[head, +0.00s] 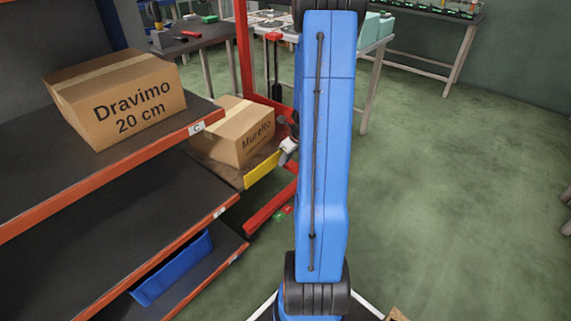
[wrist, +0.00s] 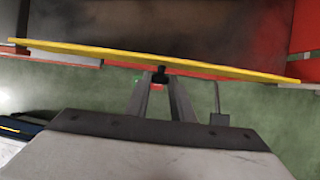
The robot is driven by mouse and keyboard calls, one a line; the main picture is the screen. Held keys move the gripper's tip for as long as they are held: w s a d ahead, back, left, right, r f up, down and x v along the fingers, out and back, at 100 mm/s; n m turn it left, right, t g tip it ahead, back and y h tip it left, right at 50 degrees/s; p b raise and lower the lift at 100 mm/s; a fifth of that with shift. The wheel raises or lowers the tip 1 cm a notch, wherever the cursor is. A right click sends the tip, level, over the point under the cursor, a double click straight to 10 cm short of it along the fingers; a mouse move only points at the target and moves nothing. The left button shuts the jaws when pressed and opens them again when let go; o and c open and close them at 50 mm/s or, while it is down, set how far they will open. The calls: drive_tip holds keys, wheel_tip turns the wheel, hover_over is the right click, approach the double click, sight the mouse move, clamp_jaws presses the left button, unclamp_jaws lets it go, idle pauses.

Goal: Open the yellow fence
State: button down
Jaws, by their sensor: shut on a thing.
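The yellow fence (head: 262,170) is a short yellow board along the front edge of a dark shelf surface, below the Muretto box. In the wrist view the yellow fence (wrist: 90,51) is a thin strip running across the picture, seen from above. My gripper (head: 288,150) is beside the right end of the fence, partly hidden by my blue arm. In the wrist view my gripper (wrist: 160,78) has its fingers close together on a small dark part at the middle of the fence.
A cardboard Muretto box (head: 232,131) sits behind the fence. A cardboard Dravimo box (head: 118,97) stands on the shelf at left, above a blue bin (head: 175,268). A red frame (head: 270,208) stands beside the fence. The green floor (head: 450,190) at right is clear.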

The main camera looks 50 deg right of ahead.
drive_tip(key=shift+r, duration=0.2)
drive_tip(key=c, duration=1.6)
unclamp_jaws()
drive_tip(key=shift+o, duration=0.2)
drive_tip(key=v, duration=1.7)
drive_tip(key=shift+s+r, duration=0.15)
drive_tip(key=shift+a, duration=0.15)
drive_tip(key=s+a+r+n, duration=0.1)
drive_tip(key=a+r+n, duration=0.4)
drive_tip(key=a+n, duration=0.55)
drive_tip(key=s+a+r+n, duration=0.1)
drive_tip(key=a+r+n, duration=0.45)
drive_tip(key=a, duration=0.75)
drive_tip(key=s+a+n, duration=1.2)
drive_tip(key=s+n, duration=0.1)
drive_tip(key=n, duration=0.6)
drive_tip(key=shift+s+a+r, duration=0.35)
drive_tip(key=shift+a+r, duration=0.05)
drive_tip(key=shift+r, duration=0.05)
